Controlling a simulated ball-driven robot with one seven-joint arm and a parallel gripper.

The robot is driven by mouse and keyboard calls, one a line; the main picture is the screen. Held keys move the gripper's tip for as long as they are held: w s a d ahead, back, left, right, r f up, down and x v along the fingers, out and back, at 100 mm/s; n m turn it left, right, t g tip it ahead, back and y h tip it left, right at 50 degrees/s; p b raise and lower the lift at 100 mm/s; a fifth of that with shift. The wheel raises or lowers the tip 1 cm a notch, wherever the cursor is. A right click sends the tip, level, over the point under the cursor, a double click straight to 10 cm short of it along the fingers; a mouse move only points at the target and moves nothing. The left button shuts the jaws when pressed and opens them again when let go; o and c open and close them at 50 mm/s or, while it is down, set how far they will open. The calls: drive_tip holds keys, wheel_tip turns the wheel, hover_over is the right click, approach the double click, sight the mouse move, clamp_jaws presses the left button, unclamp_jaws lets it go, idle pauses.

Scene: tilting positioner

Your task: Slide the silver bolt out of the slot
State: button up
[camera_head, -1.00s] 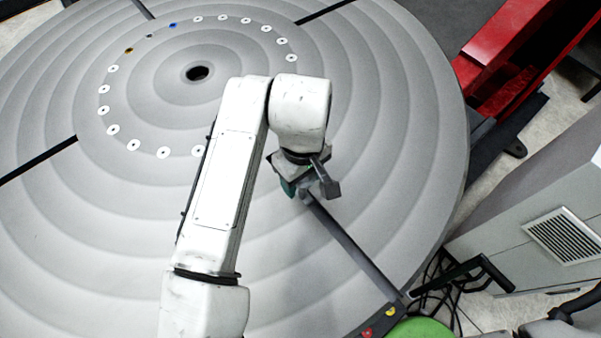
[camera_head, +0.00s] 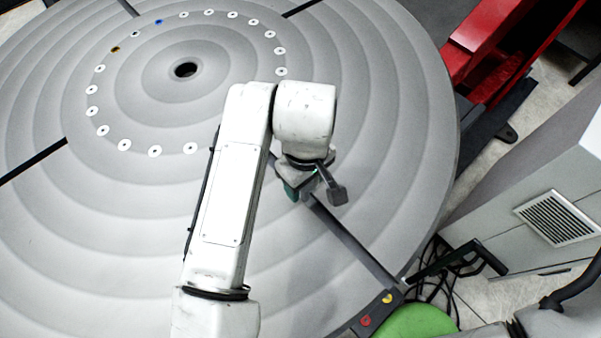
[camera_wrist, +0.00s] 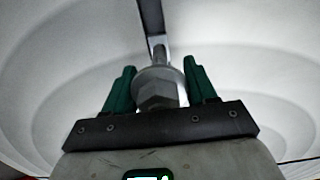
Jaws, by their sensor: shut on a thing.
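The silver bolt (camera_wrist: 157,88) has a hex head and a washer or flange, and shows in the wrist view between two green fingers. My gripper (camera_wrist: 160,78) is shut on it. The slot (camera_wrist: 151,18) is a dark straight channel running away beyond the bolt's shank. In the head view my gripper (camera_head: 292,191) is low over the round table, at the inner part of the visible slot (camera_head: 345,238). The slot runs down and right from there to the table's rim. The bolt is hidden there by my wrist. How deep its far end sits in the slot cannot be told.
The large grey round table (camera_head: 90,235) has a centre hole (camera_head: 186,70) and a ring of small white discs. Near the slot's outer end are a panel with red and yellow buttons (camera_head: 366,320), a black handle (camera_head: 465,257) and a green disc (camera_head: 420,322). A grey cabinet (camera_head: 540,200) stands right.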

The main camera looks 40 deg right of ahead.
drive_tip(key=shift+s, duration=2.5)
drive_tip(key=shift+s, duration=0.1)
drive_tip(key=shift+s+b, duration=0.7)
drive_tip(key=shift+s, duration=3.2)
drive_tip(key=shift+s, duration=0.2)
drive_tip(key=shift+s, duration=1.1)
drive_tip(key=shift+s+r+p, duration=0.15)
drive_tip(key=shift+r+p, duration=0.05)
drive_tip(key=shift+p, duration=0.2)
drive_tip(key=shift+s+p, duration=1.25)
drive_tip(key=shift+p, duration=0.45)
drive_tip(key=shift+s+f+p, duration=0.1)
drive_tip(key=shift+s+p, duration=0.75)
drive_tip(key=shift+s, duration=0.45)
